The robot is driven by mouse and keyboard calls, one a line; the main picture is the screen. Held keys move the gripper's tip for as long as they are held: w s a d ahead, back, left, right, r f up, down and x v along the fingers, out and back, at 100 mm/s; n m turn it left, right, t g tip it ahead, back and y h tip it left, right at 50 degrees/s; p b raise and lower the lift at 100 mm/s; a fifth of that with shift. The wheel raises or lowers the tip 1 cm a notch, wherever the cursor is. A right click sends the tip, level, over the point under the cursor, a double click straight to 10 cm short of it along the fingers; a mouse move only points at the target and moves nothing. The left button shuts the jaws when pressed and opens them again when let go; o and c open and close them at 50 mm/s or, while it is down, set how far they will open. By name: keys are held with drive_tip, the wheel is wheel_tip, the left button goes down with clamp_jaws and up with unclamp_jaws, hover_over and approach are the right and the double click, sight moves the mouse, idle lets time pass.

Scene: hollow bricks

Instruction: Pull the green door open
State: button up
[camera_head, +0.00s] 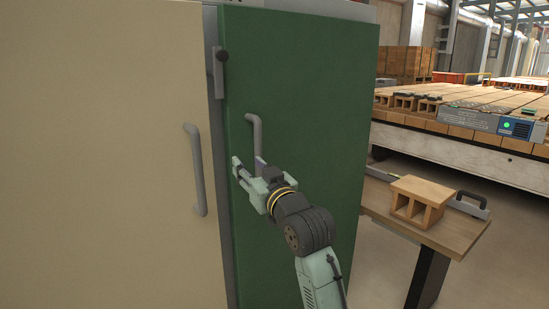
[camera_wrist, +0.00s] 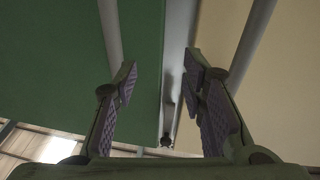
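The green door (camera_head: 300,100) stands on the right of a cabinet and looks shut, flush beside the cream door (camera_head: 100,150). Its grey vertical handle (camera_head: 254,130) is near its left edge; the lower part is hidden by my gripper (camera_head: 248,166). My gripper is open in front of the door's left edge. In the wrist view, the spread fingers (camera_wrist: 160,74) have the grey strip between the doors behind their gap. The green door's handle (camera_wrist: 110,32) runs down behind the left finger, not clearly between the fingers. Contact cannot be told.
The cream door's handle (camera_head: 197,170) is left of my gripper and also shows in the wrist view (camera_wrist: 252,40). A dark latch (camera_head: 221,58) sits above, on the grey strip. Right of the cabinet, a wooden table (camera_head: 450,235) holds a hollow brick (camera_head: 420,198).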

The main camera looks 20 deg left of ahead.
drive_tip(key=w+d+f+m+h, duration=0.1)
drive_tip(key=w+d+f+h, duration=0.15)
drive_tip(key=d, duration=0.25)
drive_tip(key=shift+y, duration=0.45)
drive_tip(key=p+x, duration=0.3)
drive_tip(key=x, duration=0.7)
drive_tip(key=shift+w+a+f, duration=0.15)
drive_tip(key=shift+w+a, duration=0.05)
drive_tip(key=shift+w, duration=0.2)
clamp_jaws()
